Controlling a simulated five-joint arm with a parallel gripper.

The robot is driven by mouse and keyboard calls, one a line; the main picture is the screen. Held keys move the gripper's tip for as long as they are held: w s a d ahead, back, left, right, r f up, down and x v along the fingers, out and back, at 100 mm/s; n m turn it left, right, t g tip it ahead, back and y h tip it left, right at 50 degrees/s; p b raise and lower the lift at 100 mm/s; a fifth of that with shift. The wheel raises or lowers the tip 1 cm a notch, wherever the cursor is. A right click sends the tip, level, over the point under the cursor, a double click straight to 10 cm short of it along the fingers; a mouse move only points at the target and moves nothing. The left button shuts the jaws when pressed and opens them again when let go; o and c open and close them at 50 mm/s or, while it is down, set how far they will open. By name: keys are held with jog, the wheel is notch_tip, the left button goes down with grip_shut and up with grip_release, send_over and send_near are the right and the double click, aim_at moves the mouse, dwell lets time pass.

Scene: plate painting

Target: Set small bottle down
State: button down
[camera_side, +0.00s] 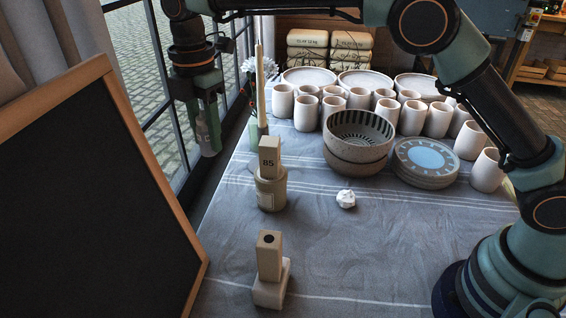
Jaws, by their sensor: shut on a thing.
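My gripper (207,140) hangs pointing down at the upper left, in front of the window. It is shut on a small greyish bottle (203,127), which shows only partly between the fingers. The bottle looks roughly upright and is held up in the air, apart from the tablecloth (330,255). Its lower end is hard to make out against the fingers.
To the right of my gripper stand a flower vase (254,137), a jar (271,193) with a block marked 85 (269,158), and a dotted block (269,256) nearer. Bowls (357,150), plates (425,160) and several cups fill the back. A blackboard (90,200) stands left. The front cloth is mostly clear.

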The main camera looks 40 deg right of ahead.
jog(key=s+d, duration=1.3)
jog(key=s, duration=0.2)
jog(key=f, duration=1.9)
jog(key=shift+s+a+f, duration=0.15)
jog(key=shift+a+f, duration=0.1)
jog(key=shift+f, duration=0.1)
jog(key=shift+f, duration=0.2)
jog(key=shift+c, duration=2.4)
grip_release()
jog(key=shift+r, duration=0.1)
